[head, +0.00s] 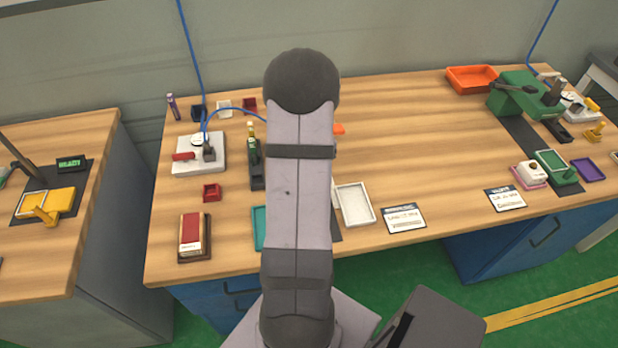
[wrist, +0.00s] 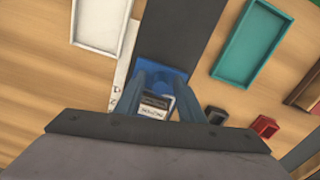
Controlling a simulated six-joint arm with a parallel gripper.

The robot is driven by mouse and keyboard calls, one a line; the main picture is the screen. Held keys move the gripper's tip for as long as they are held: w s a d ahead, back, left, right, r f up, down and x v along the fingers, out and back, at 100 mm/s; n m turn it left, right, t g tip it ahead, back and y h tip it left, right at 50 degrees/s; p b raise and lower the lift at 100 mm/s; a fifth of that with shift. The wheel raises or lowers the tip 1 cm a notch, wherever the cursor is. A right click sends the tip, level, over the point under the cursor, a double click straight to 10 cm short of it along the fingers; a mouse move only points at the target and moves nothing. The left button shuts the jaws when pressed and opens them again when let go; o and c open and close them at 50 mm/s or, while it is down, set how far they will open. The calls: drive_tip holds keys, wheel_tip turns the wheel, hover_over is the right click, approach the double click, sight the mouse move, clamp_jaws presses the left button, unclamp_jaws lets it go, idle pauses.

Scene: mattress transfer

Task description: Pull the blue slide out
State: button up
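The blue slide (wrist: 160,76) shows in the wrist view at the near end of a dark strip, just beyond my fingertips. My gripper (wrist: 160,92) reaches down over it with its two blue-grey fingers apart. A small block with a pale label (wrist: 157,107) shows in the gap between the fingers. I cannot tell whether the fingers touch the slide or the block. In the head view my own arm hides the gripper and the slide.
A white tray (wrist: 99,24) lies left of the dark strip (wrist: 180,32), and a teal tray (wrist: 253,44) lies right. A small red bin (wrist: 264,127) and a dark bin (wrist: 215,115) stand close right. The wooden table (head: 420,120) is clear at its middle.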

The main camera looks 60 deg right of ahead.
clamp_jaws()
drive_tip(key=s+a+p, duration=0.1)
drive_tip(key=s+a, duration=0.8)
drive_tip(key=shift+s+a, duration=0.25)
drive_tip(key=shift+s, duration=0.05)
drive_tip(key=shift+s+a, duration=0.1)
drive_tip(key=shift+a, duration=0.1)
unclamp_jaws()
drive_tip(key=shift+s, duration=0.1)
